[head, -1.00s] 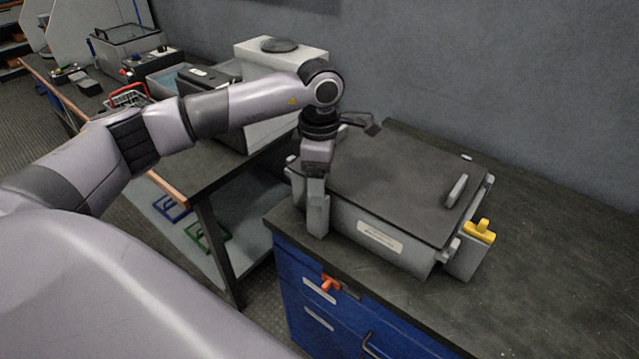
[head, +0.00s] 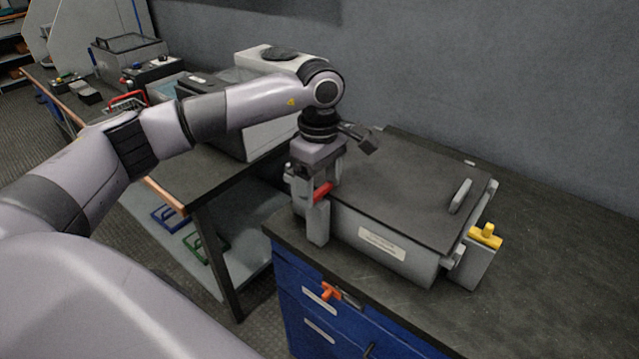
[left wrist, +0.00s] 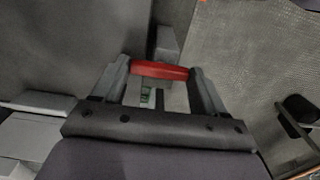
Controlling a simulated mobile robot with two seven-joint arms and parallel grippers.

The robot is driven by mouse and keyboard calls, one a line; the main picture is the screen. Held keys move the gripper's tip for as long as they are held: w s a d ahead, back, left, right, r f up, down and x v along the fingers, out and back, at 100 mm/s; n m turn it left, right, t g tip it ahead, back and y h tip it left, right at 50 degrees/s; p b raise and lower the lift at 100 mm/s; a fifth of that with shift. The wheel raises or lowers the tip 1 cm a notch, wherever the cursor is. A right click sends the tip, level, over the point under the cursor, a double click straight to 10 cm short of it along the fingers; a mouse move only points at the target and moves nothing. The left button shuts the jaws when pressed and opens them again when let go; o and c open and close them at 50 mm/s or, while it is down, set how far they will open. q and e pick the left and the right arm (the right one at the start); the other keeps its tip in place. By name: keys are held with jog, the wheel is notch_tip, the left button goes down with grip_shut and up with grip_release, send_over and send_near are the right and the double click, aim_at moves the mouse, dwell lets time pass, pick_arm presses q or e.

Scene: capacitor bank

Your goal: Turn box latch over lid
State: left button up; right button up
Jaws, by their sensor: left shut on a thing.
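The grey box (head: 345,228) with its dark flat lid (head: 405,180) sits on the bench, lid down. A red latch handle (head: 322,192) is at the box's front left corner; it also shows in the left wrist view (left wrist: 160,70). My left gripper (head: 318,188) points down over that corner and is shut on the red latch, with a finger at each end of it in the left wrist view (left wrist: 161,74). The latch's mount below is partly hidden by the gripper. My right gripper is not in view.
A yellow knob piece (head: 486,236) stands on a grey block at the box's right. A blue drawer cabinet with an orange-handled lock (head: 329,292) is under the bench. A grey-white machine (head: 270,62) stands behind left. Bench top right of the box is clear.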

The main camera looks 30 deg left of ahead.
aim_at(320, 190)
pick_arm(q)
jog(key=shift+r, duration=0.15)
jog(key=o, duration=1.1)
jog(key=shift+c, duration=0.2)
jog(key=shift+r, duration=3.55)
